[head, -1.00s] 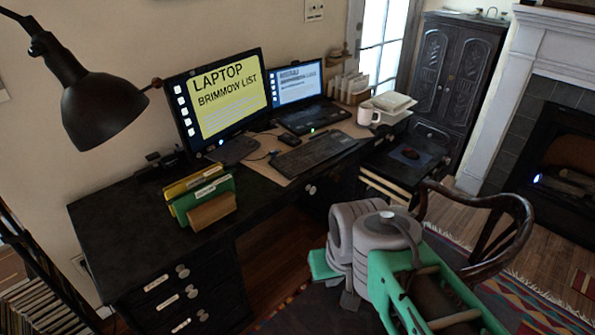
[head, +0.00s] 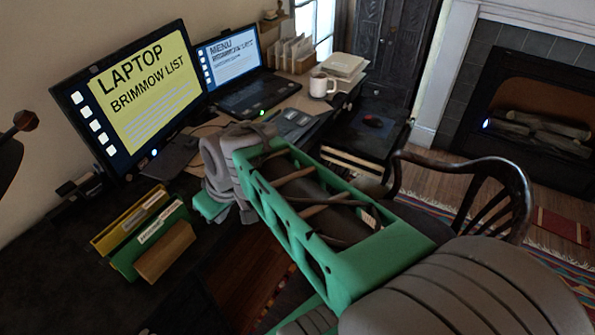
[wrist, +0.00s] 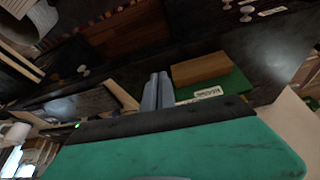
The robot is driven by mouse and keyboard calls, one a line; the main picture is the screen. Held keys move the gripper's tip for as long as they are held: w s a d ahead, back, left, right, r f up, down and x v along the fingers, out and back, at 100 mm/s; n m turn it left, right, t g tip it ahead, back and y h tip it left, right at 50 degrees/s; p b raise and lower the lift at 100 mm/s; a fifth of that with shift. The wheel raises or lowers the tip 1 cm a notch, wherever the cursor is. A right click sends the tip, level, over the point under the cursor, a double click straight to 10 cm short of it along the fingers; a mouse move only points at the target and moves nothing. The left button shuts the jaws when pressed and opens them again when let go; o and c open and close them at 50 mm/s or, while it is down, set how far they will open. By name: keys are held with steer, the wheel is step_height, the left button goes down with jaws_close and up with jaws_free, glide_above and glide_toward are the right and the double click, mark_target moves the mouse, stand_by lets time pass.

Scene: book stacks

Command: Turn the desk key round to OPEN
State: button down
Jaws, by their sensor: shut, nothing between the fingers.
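I cannot make out the desk key or any OPEN mark in either view. The dark desk (head: 60,270) runs along the wall, and my arm hides much of its front edge. In the wrist view the desk front shows a row of round knobs (wrist: 245,10) with a pale label. My gripper (wrist: 158,76) shows there as two grey fingers, shut together and empty. They appear just beside the green folder (wrist: 238,82) and the brown block (wrist: 200,68). In the head view the fingertips are hidden or too unclear to tell.
A yellow-screened monitor (head: 140,95) and a laptop (head: 245,90) stand at the back of the desk. A white mug (head: 321,86) and stacked papers (head: 346,66) are farther right. A dark wooden chair (head: 480,180) stands right of my arm. The near left desktop looks clear.

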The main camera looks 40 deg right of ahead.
steer(key=w+d+f+n+t+y+b, duration=0.3)
steer(key=w+d+f+n+t+b, duration=0.25)
steer(key=w+d+f+b, duration=0.9)
steer(key=s+d+f+n+t+b, duration=0.1)
steer(key=s+d+f+t+b, duration=0.15)
steer(key=d, duration=0.65)
steer(key=s+d+f+n+t+h+b, duration=0.1)
steer(key=s+d+f+t, duration=0.15)
steer(key=d, duration=0.55)
steer(key=s+d+f+n+t+b, duration=0.15)
steer(key=d+f, duration=0.25)
steer(key=d, duration=0.5)
steer(key=w+f+b, duration=0.1)
steer(key=w+f, duration=0.2)
steer(key=w, duration=0.7)
steer(key=shift+w+d+f, duration=0.2)
steer(key=shift+d, duration=0.15)
